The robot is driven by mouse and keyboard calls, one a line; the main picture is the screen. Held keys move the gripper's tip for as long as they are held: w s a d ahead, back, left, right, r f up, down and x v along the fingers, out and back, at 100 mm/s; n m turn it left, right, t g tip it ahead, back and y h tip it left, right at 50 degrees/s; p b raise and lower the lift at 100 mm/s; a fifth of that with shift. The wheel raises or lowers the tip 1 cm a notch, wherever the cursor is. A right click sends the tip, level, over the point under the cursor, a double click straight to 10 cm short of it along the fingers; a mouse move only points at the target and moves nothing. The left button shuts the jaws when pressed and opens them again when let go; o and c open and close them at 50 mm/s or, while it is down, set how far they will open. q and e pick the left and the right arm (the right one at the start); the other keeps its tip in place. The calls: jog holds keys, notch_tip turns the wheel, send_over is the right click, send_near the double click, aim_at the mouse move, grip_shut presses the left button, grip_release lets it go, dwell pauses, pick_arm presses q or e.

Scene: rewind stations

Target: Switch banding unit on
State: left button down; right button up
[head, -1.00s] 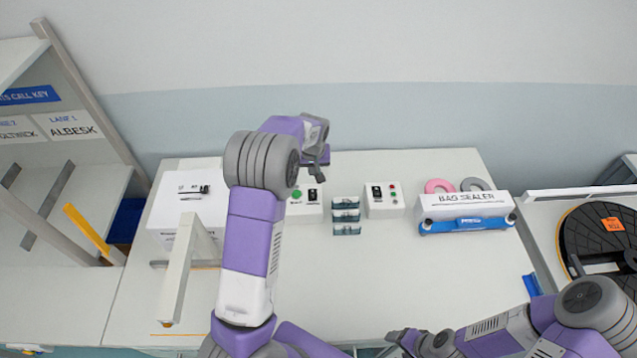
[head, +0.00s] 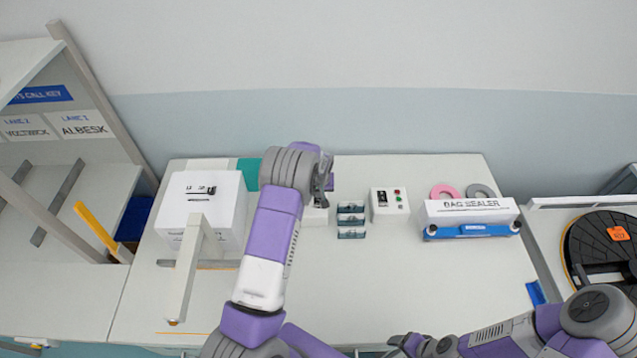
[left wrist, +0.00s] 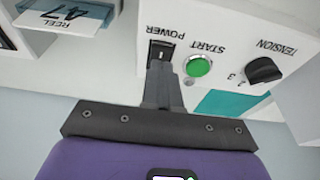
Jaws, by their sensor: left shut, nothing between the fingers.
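A white control panel (left wrist: 215,35) fills much of the left wrist view, upside down. It carries a black POWER rocker switch (left wrist: 161,50), a green START button (left wrist: 198,67) and a black TENSION knob (left wrist: 263,70). No unit name is readable on it. My left gripper (left wrist: 160,70) is shut and empty, its fingertips right at the POWER switch; I cannot tell whether they touch it or which way the rocker sits. In the head view my left gripper (head: 325,185) and arm hide most of this panel (head: 315,216). My right gripper (head: 402,342) is low in the head view, its jaws unclear.
Small stacked reel trays (head: 351,220) stand right of the panel. A second box with a switch and coloured buttons (head: 390,204) and the bag sealer (head: 470,212) stand farther right. A large white box (head: 205,210) stands left. The table's front middle is clear.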

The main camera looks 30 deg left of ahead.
pick_arm(q)
jog(key=shift+f, duration=0.75)
jog(key=shift+s, duration=0.1)
jog(key=shift+s+d+f+b, duration=0.2)
jog(key=shift+f+b, duration=0.45)
jog(key=shift+b, duration=0.4)
jog(key=shift+r, duration=0.15)
jog(key=shift+w+a+r+b, duration=0.3)
jog(key=shift+w+a+r, duration=0.1)
jog(key=shift+w, duration=0.25)
